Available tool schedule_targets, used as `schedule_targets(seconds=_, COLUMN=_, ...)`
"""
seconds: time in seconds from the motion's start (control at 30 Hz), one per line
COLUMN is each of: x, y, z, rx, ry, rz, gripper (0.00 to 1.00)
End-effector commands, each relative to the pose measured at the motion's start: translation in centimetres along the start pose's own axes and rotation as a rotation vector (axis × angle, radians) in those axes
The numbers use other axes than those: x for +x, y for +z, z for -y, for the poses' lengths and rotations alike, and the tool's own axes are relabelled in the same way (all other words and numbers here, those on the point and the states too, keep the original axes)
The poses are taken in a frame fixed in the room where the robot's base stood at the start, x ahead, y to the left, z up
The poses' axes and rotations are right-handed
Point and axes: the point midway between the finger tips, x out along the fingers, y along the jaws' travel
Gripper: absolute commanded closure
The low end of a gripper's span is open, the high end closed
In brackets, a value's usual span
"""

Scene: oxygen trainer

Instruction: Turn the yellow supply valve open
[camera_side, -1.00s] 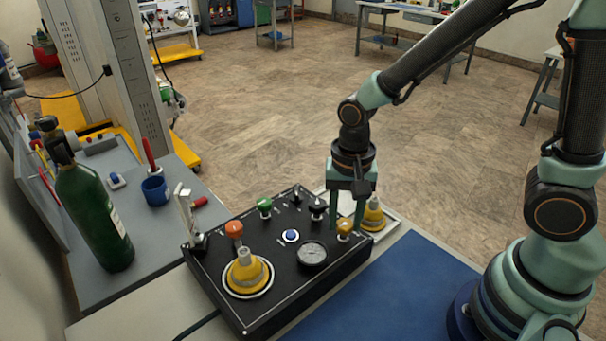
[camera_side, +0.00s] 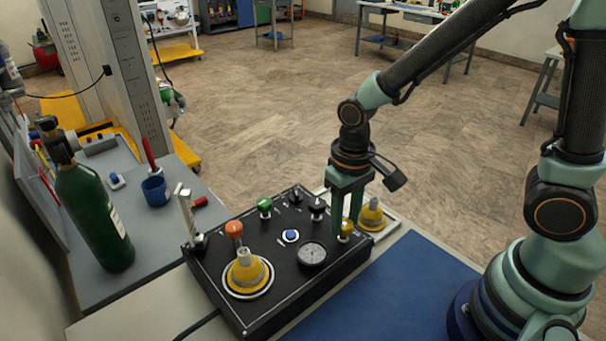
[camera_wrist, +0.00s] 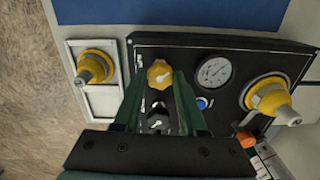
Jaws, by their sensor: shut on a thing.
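The yellow supply valve (camera_side: 346,228) is a small yellow knob at the right corner of the black panel (camera_side: 222,282). In the wrist view the yellow knob (camera_wrist: 159,75) carries a pale pointer mark and sits between the fingertips. My gripper (camera_side: 345,230) points straight down over it and is shut on the knob, with a finger on either side. The fingers hide part of the knob in the side view.
The panel also bears a gauge (camera_side: 312,253), a blue button (camera_side: 291,236), a green knob (camera_side: 265,205), an orange knob (camera_side: 234,230) and a yellow cone fitting (camera_side: 247,270). Another yellow cone (camera_side: 371,215) stands on a white tray just right of my gripper. A green cylinder (camera_side: 95,215) stands left.

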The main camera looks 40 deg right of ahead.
Motion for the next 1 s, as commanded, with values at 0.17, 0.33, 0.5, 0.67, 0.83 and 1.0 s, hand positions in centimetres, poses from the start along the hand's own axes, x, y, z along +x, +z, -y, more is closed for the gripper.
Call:
schedule_targets(seconds=0.17, x=-0.12, y=-0.02, z=-0.01, rx=-0.169, ry=0.000, rz=0.000, gripper=1.00)
schedule_targets(seconds=0.33, x=-0.12, y=-0.02, z=-0.01, rx=-0.330, ry=0.000, rz=0.000, gripper=1.00)
schedule_targets(seconds=0.5, x=-0.13, y=-0.03, z=0.00, rx=-0.492, ry=0.000, rz=0.000, gripper=1.00)
schedule_targets(seconds=0.67, x=-0.13, y=-0.03, z=0.00, rx=-0.644, ry=0.000, rz=0.000, gripper=1.00)
schedule_targets(seconds=0.83, x=-0.14, y=-0.03, z=0.00, rx=-0.805, ry=0.000, rz=0.000, gripper=1.00)
schedule_targets(seconds=1.0, x=-0.14, y=-0.03, z=0.00, rx=-0.965, ry=0.000, rz=0.000, gripper=1.00)
